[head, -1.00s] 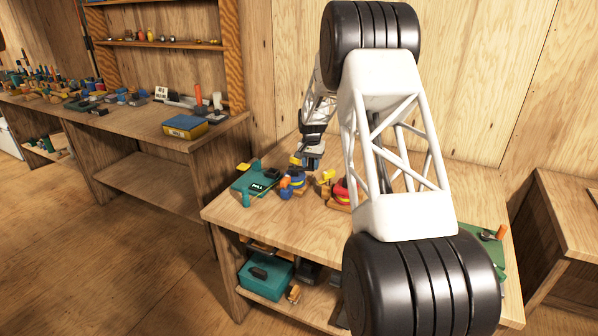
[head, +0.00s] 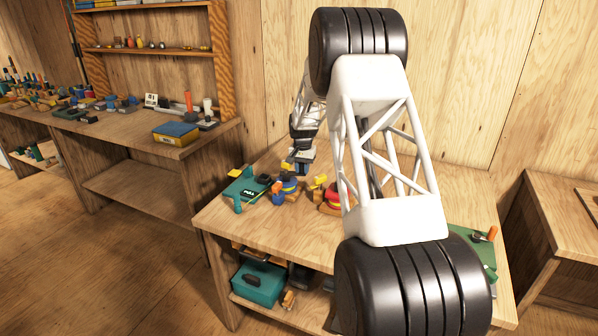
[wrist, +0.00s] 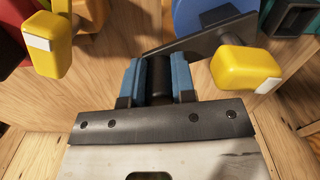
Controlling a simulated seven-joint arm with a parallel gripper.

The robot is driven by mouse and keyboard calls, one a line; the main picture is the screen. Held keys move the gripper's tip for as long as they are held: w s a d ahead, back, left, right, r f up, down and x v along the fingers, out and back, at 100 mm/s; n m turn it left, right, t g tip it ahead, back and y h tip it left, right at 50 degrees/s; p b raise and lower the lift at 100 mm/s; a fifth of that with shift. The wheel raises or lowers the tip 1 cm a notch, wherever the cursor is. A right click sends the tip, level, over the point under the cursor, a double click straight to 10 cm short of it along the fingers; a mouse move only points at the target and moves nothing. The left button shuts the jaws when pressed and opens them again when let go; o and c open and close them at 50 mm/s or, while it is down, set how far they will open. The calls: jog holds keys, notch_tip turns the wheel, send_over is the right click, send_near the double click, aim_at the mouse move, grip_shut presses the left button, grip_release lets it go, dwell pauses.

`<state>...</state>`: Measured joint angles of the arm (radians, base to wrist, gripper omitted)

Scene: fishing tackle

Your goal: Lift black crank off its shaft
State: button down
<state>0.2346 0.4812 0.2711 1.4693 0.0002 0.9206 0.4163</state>
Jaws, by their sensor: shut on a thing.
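The black crank (wrist: 200,38) shows in the wrist view as a dark flat bar crossing in front of a blue reel (wrist: 190,14), with a black round grip (wrist: 159,82) at its left end. My gripper (wrist: 156,68) has its blue fingers on both sides of this grip and is shut on it. Whether the bar still sits on its shaft cannot be told. In the head view my gripper (head: 299,168) is small, just above the blue reel (head: 289,187) on the table, and the crank cannot be made out.
A yellow knob (wrist: 245,70) is close right of my fingers; another (wrist: 50,45) is to the left. A red reel (head: 331,204) stands right of the blue one. A teal holder (head: 243,188) with a PULL label is on the left. The table front (head: 270,228) is clear.

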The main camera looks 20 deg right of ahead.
aim_at(302, 164)
jog(key=shift+r, duration=1.6)
jog(key=shift+s+a+r, duration=0.1)
jog(key=shift+s+r, duration=0.1)
jog(key=shift+r, duration=0.05)
jog(key=s+a, duration=0.1)
jog(key=s, duration=0.6)
jog(key=s+a+r, duration=0.1)
jog(key=s+a, duration=0.1)
jog(key=s, duration=0.6)
jog(key=shift+a, duration=0.25)
jog(key=shift+r, duration=0.1)
jog(key=shift+s, duration=0.2)
